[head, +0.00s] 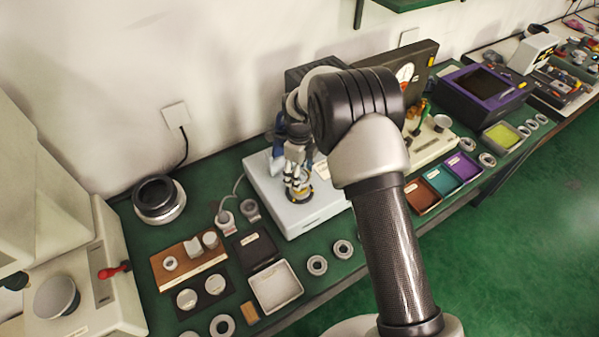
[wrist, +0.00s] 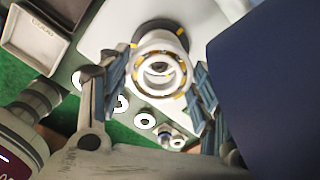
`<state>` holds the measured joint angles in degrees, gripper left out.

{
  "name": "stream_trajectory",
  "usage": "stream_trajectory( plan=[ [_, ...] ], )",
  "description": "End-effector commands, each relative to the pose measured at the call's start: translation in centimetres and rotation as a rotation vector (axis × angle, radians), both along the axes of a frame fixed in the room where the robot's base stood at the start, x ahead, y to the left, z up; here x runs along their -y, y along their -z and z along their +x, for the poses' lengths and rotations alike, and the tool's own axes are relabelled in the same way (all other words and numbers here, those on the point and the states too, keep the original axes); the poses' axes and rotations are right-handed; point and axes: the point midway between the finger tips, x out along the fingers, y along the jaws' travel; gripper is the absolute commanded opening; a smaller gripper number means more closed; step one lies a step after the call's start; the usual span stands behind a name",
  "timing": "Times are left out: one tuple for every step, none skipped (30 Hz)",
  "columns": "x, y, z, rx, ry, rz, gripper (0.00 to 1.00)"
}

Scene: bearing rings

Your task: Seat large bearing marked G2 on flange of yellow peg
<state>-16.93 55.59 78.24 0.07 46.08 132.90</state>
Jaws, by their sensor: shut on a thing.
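My gripper (wrist: 160,82) is shut on a large bearing (wrist: 181,73), a pale ring with a dark ball track, held between its two fingers in the wrist view. I cannot read a G2 mark on it. Beyond it is a dark round base with yellow marks (wrist: 137,36), partly covered by the bearing. The peg and its flange are not clearly visible, and I cannot tell whether the bearing touches them. In the head view my gripper (head: 297,178) points down over a white platform (head: 315,215), just above a black and yellow round piece (head: 300,194).
Loose rings (head: 317,265) lie at the bench's front edge. A white tray (head: 274,302) and a dark tray (head: 257,250) stand left of them. Brown, teal and purple trays (head: 462,166) are right of my arm. A dark gauge box (head: 425,62) stands behind.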

Motion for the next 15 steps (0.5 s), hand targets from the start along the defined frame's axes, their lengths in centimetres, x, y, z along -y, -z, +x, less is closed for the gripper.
stream_trajectory(
  plan=[
    [-0.01, -0.06, 0.05, 0.001, 0.0, 0.0, 0.24],
    [-0.01, -0.07, 0.05, 0.001, 0.0, 0.0, 0.24],
    [-0.01, -0.08, 0.05, 0.001, 0.0, 0.0, 0.24],
    [-0.01, -0.08, 0.05, 0.001, 0.0, 0.0, 0.24],
    [-0.02, -0.08, 0.05, 0.001, 0.0, 0.0, 0.24],
    [-0.02, -0.08, 0.05, 0.001, 0.0, 0.0, 0.24],
    [-0.02, -0.07, 0.05, 0.001, 0.0, 0.0, 0.24],
    [-0.01, -0.04, 0.05, 0.001, 0.0, 0.0, 0.24],
    [-0.01, 0.01, 0.05, 0.001, 0.0, 0.0, 0.24],
    [-0.01, 0.06, 0.05, 0.001, 0.0, 0.0, 0.24],
    [-0.01, 0.12, 0.05, 0.001, 0.0, 0.0, 0.24],
    [-0.01, 0.21, 0.05, 0.001, 0.0, 0.0, 0.24],
    [-0.01, 0.29, 0.05, 0.001, 0.0, 0.0, 0.24],
    [-0.01, 0.37, 0.04, 0.001, 0.0, 0.0, 0.24],
    [-0.01, 0.48, 0.04, 0.001, 0.0, 0.0, 0.24]
  ],
)
